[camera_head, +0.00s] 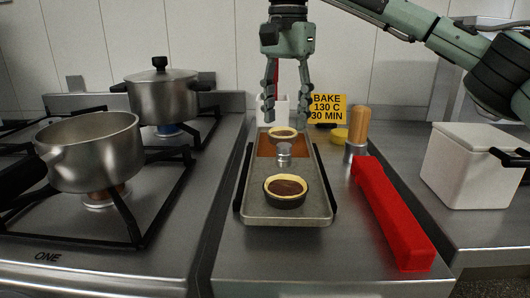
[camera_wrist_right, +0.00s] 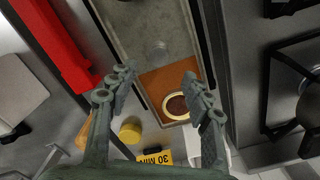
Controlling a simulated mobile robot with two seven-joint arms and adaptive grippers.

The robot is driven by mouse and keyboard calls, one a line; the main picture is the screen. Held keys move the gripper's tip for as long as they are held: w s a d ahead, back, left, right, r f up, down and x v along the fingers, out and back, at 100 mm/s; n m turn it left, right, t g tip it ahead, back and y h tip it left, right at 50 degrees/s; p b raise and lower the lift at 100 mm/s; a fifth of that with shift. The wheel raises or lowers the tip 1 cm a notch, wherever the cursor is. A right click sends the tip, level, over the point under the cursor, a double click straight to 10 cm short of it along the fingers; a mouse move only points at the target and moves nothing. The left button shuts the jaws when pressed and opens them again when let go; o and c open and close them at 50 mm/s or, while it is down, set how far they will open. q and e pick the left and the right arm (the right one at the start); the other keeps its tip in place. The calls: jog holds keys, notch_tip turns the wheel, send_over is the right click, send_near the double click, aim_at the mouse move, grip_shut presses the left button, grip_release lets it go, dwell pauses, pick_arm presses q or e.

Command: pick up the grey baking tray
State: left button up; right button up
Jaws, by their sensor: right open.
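The grey baking tray (camera_head: 258,206) lies on the steel counter in the middle of the head view, with dark side edges. On it are a filled tart in a dark tin (camera_head: 286,190), a small metal cup (camera_head: 284,153), a brown mat and a second tart (camera_head: 282,134) at its far end. The tray also shows in the right wrist view (camera_wrist_right: 135,35), with the brown mat (camera_wrist_right: 160,80) and a tart (camera_wrist_right: 177,106). My right gripper (camera_head: 287,120) points down above the tray's far end, open and empty. In the wrist view its fingers (camera_wrist_right: 158,82) stand apart. My left gripper is not in view.
A yellow sign (camera_head: 327,107) and a white container (camera_head: 268,110) stand behind the tray. A white box (camera_head: 470,165) stands far right. Pots (camera_head: 90,152) sit on the stove at left.

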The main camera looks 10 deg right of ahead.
aim_at(284, 145)
jog(key=f, duration=0.7)
jog(key=shift+s+f, duration=0.15)
jog(key=shift+s, duration=0.25)
jog(key=shift+c, duration=0.4)
jog(key=shift+a, duration=0.1)
grip_shut()
